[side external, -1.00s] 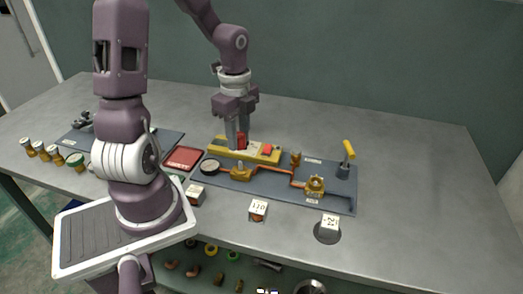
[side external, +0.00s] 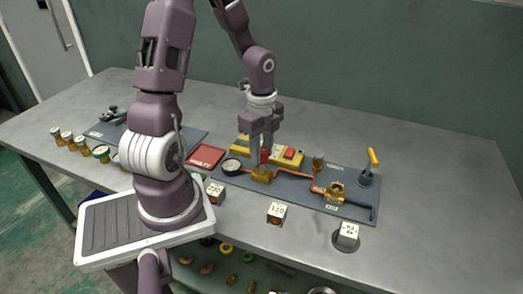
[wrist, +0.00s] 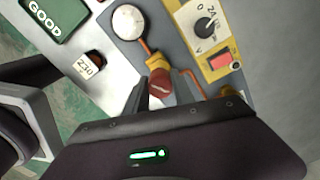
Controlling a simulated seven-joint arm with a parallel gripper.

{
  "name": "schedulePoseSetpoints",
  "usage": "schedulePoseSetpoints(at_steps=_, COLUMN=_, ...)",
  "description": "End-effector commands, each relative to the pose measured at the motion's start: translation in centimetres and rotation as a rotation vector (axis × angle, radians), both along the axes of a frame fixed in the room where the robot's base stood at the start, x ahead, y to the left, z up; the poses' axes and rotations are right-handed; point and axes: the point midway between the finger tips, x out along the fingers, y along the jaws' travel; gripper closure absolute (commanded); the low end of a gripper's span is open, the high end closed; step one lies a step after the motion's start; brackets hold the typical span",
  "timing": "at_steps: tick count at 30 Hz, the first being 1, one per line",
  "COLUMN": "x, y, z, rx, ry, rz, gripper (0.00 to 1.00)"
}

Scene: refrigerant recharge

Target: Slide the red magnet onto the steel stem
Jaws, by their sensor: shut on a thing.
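The red magnet (wrist: 160,83) is held at the tip of my gripper (side external: 262,158). It also shows as a small red patch between the fingers in the side view (side external: 265,154). My gripper is shut on it and points down over the brass valve body (side external: 261,174). In the wrist view the brass fitting (wrist: 156,59) shows just beyond the magnet. The steel stem cannot be made out; the magnet and fingers cover that spot. I cannot tell whether the magnet touches the stem.
A yellow unit (wrist: 209,27) with a dial and red switch (wrist: 219,61) stands close behind the gripper. A round gauge (side external: 232,166) and copper pipe lie beside the valve. A yellow-handled tool (side external: 373,158) stands at the mat's right. Numbered blocks (side external: 277,212) line the front.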

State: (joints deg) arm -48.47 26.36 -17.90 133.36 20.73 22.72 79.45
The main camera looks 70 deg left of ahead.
Motion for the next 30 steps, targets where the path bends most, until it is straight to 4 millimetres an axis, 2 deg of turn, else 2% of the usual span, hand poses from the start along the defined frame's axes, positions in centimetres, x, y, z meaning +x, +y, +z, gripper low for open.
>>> schedulePoseSetpoints(at_steps=10, x=0.0, y=0.0, z=-0.1, rx=0.0, ry=0.0, rz=0.001, gripper=1.0)
schedulePoseSetpoints(at_steps=30, x=0.0, y=0.0, z=-1.5, rx=0.0, ry=0.0, rz=0.001, gripper=1.0)
